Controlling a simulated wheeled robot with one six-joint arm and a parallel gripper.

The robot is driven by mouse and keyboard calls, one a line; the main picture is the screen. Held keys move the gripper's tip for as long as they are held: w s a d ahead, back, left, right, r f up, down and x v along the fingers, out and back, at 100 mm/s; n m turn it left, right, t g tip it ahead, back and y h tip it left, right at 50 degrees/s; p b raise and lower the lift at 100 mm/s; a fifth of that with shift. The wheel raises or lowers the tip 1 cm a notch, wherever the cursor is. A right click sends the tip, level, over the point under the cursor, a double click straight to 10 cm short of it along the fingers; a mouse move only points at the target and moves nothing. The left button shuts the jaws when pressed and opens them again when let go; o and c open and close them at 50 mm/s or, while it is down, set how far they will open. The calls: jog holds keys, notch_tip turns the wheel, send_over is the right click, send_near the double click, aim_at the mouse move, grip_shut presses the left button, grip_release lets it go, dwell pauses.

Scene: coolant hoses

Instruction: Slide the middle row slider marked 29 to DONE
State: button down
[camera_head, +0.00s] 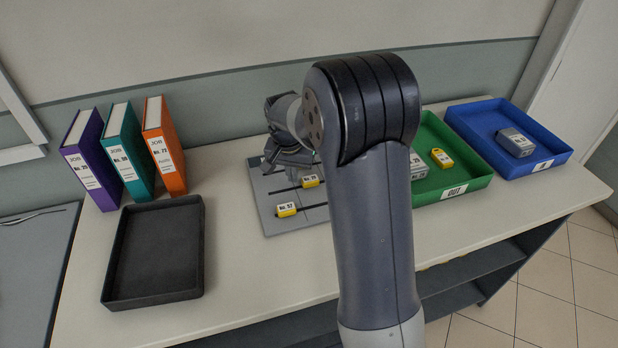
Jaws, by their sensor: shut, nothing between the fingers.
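The grey slider board (266,222) lies on the table, partly hidden behind my arm. A yellow slider with a white label (310,181) sits on a dark rail; its number is too small to read surely, and it looks like the middle row. A second yellow slider (287,209), marked about 57, is at the left of the front rail. My gripper (272,168) is over the back left of the board, shut and empty. It is apart from the two visible sliders. My arm hides the board's right side, and no DONE marking is visible.
A black tray (198,245) and three upright binders, purple (90,160), teal (130,150) and orange (165,145), stand to the left. A green OUT tray (466,183) with a yellow item (441,158) and a blue tray (555,140) with a grey item (515,142) stand right.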

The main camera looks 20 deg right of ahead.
aim_at(315, 177)
jog(key=shift+f+b, duration=1)
jog(key=shift+f, duration=0.4)
dwell(0.4)
jog(key=shift+r, duration=0.15)
jog(key=shift+d, duration=0.15)
jog(key=shift+d, duration=3.6)
jog(key=shift+a, duration=0.75)
jog(key=shift+r+p, duration=3.15)
jog(key=shift+r, duration=0.9)
